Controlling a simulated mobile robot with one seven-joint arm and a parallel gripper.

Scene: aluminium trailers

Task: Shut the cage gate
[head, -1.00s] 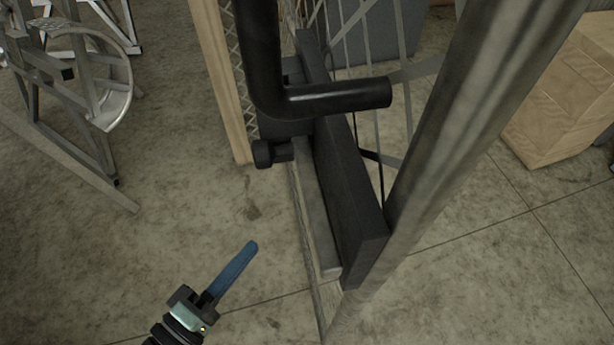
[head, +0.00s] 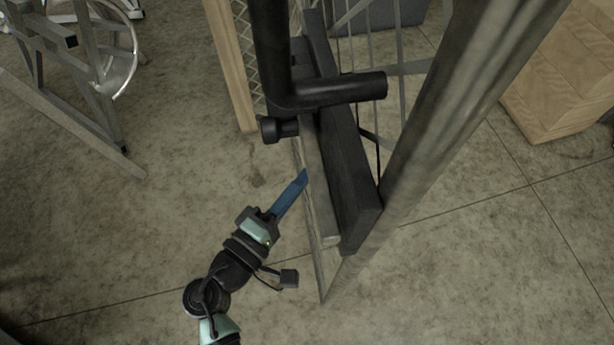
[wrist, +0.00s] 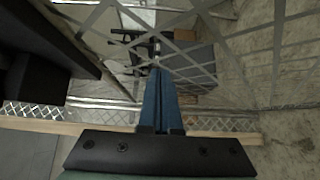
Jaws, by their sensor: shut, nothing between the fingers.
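The cage gate appears to be the panel of crossed flat metal bars with a thick grey tube frame (head: 455,105), in the right half of the head view. Its lattice (wrist: 190,40) fills the upper wrist view. A thick dark board (head: 345,165) lies along its lower part, and a bent black pipe (head: 335,89) stands in front. My gripper (head: 304,173) is shut and empty, its blue fingers pointing up and right at the narrow metal edge beside the board. Contact with it is unclear. In the wrist view, the blue fingers (wrist: 158,95) point towards the lattice. Any latch is not clearly visible.
A wooden post with diamond mesh (head: 232,65) stands left of the pipe. A metal frame with a round rim (head: 95,75) is at upper left. A wooden crate (head: 565,75) stands at right, behind the tube. The concrete floor (head: 110,230) at left is bare.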

